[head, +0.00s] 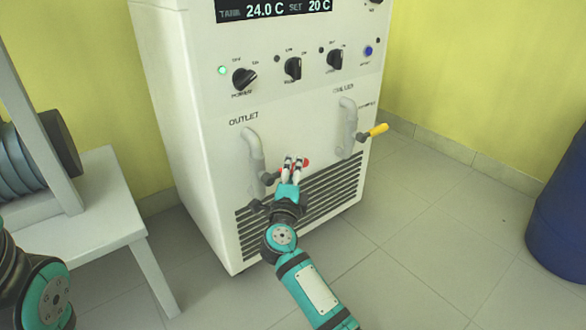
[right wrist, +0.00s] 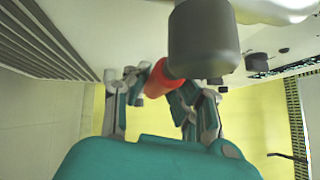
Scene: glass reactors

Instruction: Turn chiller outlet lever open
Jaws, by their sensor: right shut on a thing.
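The white chiller (head: 205,150) stands against the yellow wall. Its outlet pipe (head: 251,150) is grey and runs down under the label OUTLET. The red outlet lever (head: 306,162) sticks out to the right from the valve at the pipe's lower end. My right gripper (head: 296,163) is shut on this lever, and its fingers hide most of it. In the right wrist view the red lever (right wrist: 160,78) lies between the fingers, beside a dark grey cylindrical valve part (right wrist: 203,42). My left gripper is not in view; only part of my left arm shows at the lower left.
A second pipe (head: 347,125) with a yellow lever (head: 378,130) is to the right. Black knobs (head: 293,68) and a display (head: 273,9) are above. A white table (head: 100,200) stands left, a blue drum (head: 562,210) right. Grey floor (head: 430,230) between is clear.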

